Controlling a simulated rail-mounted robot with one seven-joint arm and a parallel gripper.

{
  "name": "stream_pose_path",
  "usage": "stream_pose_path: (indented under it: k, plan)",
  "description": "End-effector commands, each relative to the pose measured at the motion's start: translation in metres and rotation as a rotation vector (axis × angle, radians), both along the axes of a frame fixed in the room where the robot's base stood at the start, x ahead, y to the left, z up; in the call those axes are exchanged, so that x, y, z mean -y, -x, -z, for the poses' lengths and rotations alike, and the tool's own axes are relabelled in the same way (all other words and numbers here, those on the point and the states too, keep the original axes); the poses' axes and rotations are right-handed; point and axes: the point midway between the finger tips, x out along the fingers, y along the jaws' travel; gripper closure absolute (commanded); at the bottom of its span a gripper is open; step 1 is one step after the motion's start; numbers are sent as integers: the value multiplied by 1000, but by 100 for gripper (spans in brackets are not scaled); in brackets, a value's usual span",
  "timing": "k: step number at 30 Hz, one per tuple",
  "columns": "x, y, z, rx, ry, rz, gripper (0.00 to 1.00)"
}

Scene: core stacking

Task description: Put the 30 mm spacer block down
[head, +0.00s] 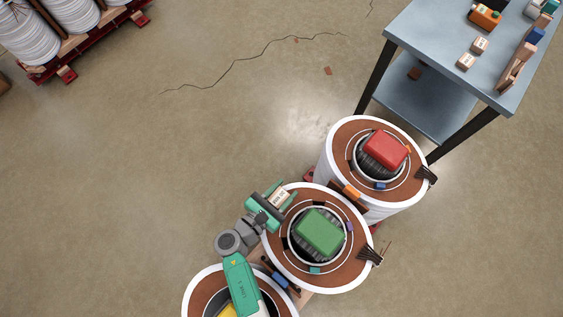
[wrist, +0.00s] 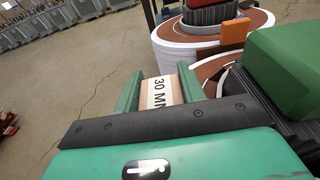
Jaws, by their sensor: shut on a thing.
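The 30 mm spacer block (wrist: 160,92) is a pale wooden block with a brown edge and black "30 MM" lettering. My gripper (wrist: 158,95) is shut on it, with one green finger on each side. In the head view my gripper (head: 279,198) and the block (head: 280,197) are at the upper left rim of the middle white drum, which has a brown top (head: 275,246) and a green block (head: 320,231) at its centre. From these views I cannot tell whether the block touches the drum's top or hangs above it.
A second drum (head: 340,135) with a red block (head: 386,149) stands at upper right, an orange piece (head: 351,190) between the two. A third drum (head: 193,304) is partly under my arm. A grey table (head: 440,45) with small blocks stands at top right. Open floor lies left.

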Motion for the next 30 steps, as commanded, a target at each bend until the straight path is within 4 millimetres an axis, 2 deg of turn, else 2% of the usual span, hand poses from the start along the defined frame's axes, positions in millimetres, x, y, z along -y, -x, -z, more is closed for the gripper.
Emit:
stream_pose_path:
  k: [1,3,6,10,14,27,30]
  plan:
    - [0,0,-20,3,-1,0,83]
    - [0,0,-40,4,-2,1,83]
    - [0,0,-62,3,-1,1,83]
    - [0,0,-82,2,-1,0,83]
    - [0,0,-89,2,-1,0,83]
    - [0,0,-88,1,0,0,83]
    - [1,-17,-106,6,-2,-31,83]
